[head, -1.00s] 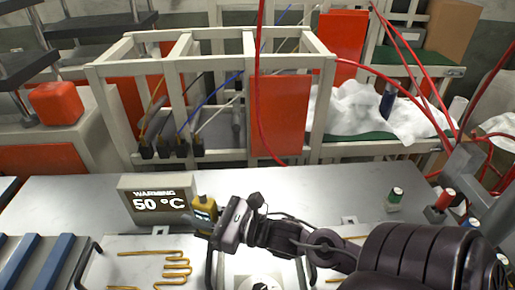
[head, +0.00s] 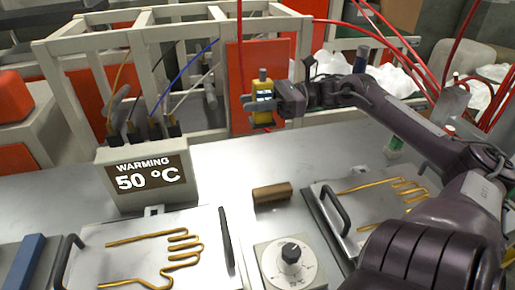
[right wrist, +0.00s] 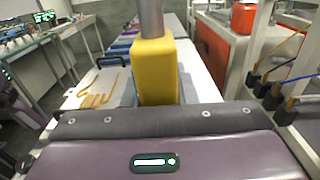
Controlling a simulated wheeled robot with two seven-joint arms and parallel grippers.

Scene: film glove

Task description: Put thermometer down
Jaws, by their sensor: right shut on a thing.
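The thermometer (head: 266,98) is a yellow handheld body with a small lit display and a grey tip on top. My right gripper (head: 262,108) is shut on it and holds it upright above the far part of the steel table (head: 222,160), in front of an orange panel. In the right wrist view the yellow thermometer (right wrist: 156,70) stands upright beyond the gripper's edge, its grey rod running out of the top of the picture. My left gripper is not in view.
A grey display box (head: 148,178) reading "WARMING 50 °C" stands at the left. A white frame rack (head: 70,110) stands behind. Bare table lies right of the display box.

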